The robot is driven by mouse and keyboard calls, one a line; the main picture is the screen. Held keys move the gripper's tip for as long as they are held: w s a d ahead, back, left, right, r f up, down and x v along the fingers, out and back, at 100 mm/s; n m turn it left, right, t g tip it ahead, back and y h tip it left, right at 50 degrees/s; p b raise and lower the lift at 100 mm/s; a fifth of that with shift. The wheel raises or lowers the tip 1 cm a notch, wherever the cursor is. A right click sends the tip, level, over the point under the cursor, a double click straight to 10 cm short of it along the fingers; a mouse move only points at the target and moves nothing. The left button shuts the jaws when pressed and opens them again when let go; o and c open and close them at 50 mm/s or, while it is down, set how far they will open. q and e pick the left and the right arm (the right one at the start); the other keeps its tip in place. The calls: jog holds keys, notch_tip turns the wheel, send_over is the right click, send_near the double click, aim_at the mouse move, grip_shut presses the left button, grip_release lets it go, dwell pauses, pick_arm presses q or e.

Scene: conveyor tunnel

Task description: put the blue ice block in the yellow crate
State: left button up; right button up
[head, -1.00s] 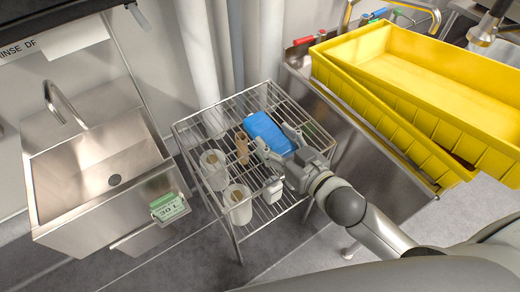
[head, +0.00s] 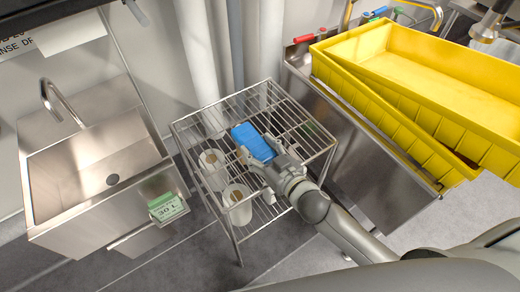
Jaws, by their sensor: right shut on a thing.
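The blue ice block (head: 252,142) is over the wire rack in the middle of the head view. My right gripper (head: 259,158) is shut on the near end of the block, and its fingers hide that end. I cannot tell whether the block is clear of the rack's top. The yellow crate (head: 352,101) is at the upper right on a steel counter, to the right of the block. Two yellow crates show there, one resting askew on the other. The visible part of the upper one is empty. My left gripper is not in view.
The wire rack (head: 306,125) also holds two white rolls (head: 238,203). A steel sink (head: 88,165) with a green-labelled box (head: 167,207) stands at the left. The steel counter (head: 352,160) lies between rack and crates. White pipes rise behind the rack.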

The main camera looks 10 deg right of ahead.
jog(key=shift+f, duration=0.15)
jog(key=o, duration=1.4)
jog(key=shift+r, duration=0.3)
jog(key=shift+s+d+f, duration=0.15)
jog(key=shift+s, duration=0.2)
jog(key=v, duration=1.1)
jog(key=shift+s+b, duration=0.2)
jog(key=shift+b, duration=0.1)
